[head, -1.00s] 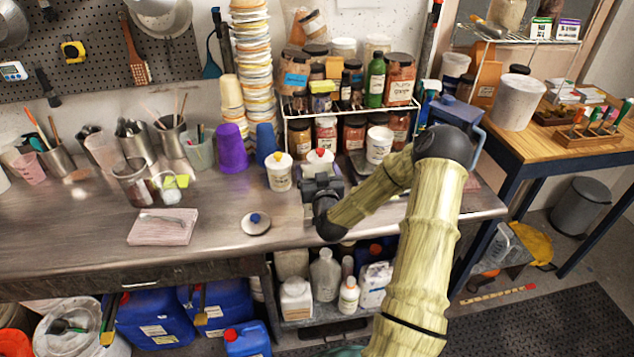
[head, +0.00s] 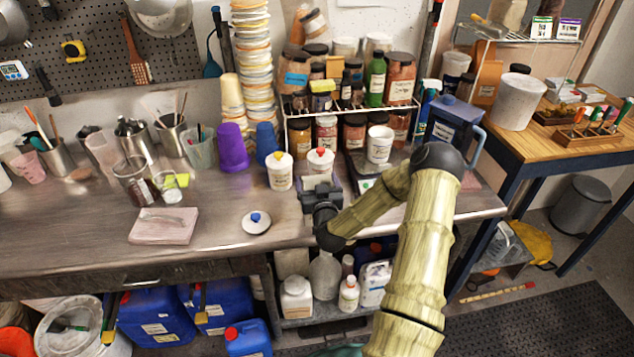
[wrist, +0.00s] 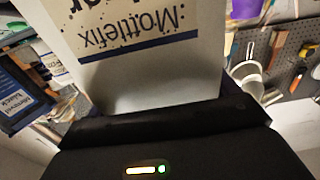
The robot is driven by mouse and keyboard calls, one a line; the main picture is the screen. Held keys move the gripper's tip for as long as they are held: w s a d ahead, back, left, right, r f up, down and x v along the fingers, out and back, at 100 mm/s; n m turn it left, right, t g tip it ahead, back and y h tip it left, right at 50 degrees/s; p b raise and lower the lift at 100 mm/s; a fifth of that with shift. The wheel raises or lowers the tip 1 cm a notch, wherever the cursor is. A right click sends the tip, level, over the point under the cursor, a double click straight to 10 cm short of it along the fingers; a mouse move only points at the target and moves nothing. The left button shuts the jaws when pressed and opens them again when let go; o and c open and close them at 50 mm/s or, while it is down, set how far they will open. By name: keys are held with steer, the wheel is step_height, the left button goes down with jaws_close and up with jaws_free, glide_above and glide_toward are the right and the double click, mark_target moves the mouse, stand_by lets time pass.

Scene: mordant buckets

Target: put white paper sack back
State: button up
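The white paper sack (wrist: 150,90) fills the middle of the wrist view, very close in front of my gripper. Its printed name, "Mottlefix", and blue stripe appear upside down. Its nearest end runs behind the black edge of my gripper. In the head view, my gripper (head: 321,197) is at the bench, in front of the red-knobbed white tub (head: 320,164).
A yellow-knobbed tub (head: 280,174) stands left of my gripper. A loose lid (head: 256,223) lies on the bench. The jar rack (head: 350,108) is behind. Bottles fill the lower shelf (head: 325,321).

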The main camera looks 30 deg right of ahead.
steer(key=shift+o, duration=1)
steer(key=shift+s, duration=0.1)
steer(key=shift+r, duration=0.15)
steer(key=b+v, duration=0.4)
steer(key=v, duration=0.7)
steer(key=shift+s+a, duration=0.2)
steer(key=shift+s, duration=0.15)
steer(key=shift+s+d+r, duration=0.1)
steer(key=shift+s, duration=0.1)
steer(key=shift+w, duration=0.15)
